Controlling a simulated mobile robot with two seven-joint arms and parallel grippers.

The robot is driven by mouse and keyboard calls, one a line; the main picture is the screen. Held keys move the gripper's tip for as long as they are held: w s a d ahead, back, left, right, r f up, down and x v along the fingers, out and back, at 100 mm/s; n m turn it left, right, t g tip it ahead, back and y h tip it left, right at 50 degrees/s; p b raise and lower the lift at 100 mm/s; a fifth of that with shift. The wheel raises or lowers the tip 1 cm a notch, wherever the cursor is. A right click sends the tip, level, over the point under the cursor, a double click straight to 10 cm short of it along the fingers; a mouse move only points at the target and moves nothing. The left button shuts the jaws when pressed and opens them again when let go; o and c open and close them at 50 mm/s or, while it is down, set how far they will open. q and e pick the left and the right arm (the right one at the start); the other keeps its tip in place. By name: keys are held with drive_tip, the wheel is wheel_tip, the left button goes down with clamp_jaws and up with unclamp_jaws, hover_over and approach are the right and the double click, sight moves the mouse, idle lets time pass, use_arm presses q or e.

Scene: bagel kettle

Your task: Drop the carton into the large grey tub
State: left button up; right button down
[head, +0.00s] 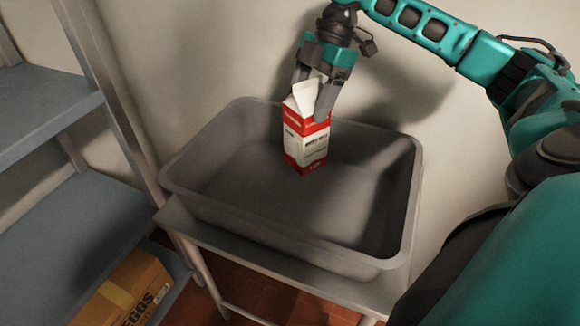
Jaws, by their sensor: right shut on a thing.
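The carton (304,138) is red and white with a gabled top. My right gripper (318,95) is shut on its upper part and holds it upright, pointing down from above. The large grey tub (290,251) is a wide, deep rectangular basin. In the head view the carton appears over the tub's opening, toward its back; I cannot tell how far its base is above the tub floor. The part of the tub that shows looks empty. My left gripper is not in view.
The tub stands on a grey metal stand (225,238) against a pale wall (200,60). A grey shelf rack (75,215) stands close on the left. A cardboard box marked "EGGS" (128,290) sits low at the lower left. The floor is red tile.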

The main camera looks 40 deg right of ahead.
drive_tip(key=shift+f, duration=0.1)
idle(0.3)
drive_tip(key=shift+c, duration=1.5)
unclamp_jaws()
drive_tip(key=o, duration=0.3)
drive_tip(key=shift+f, duration=0.2)
drive_tip(key=p+v, duration=0.2)
drive_tip(key=v, duration=1.1)
drive_tip(key=shift+a+r, duration=0.1)
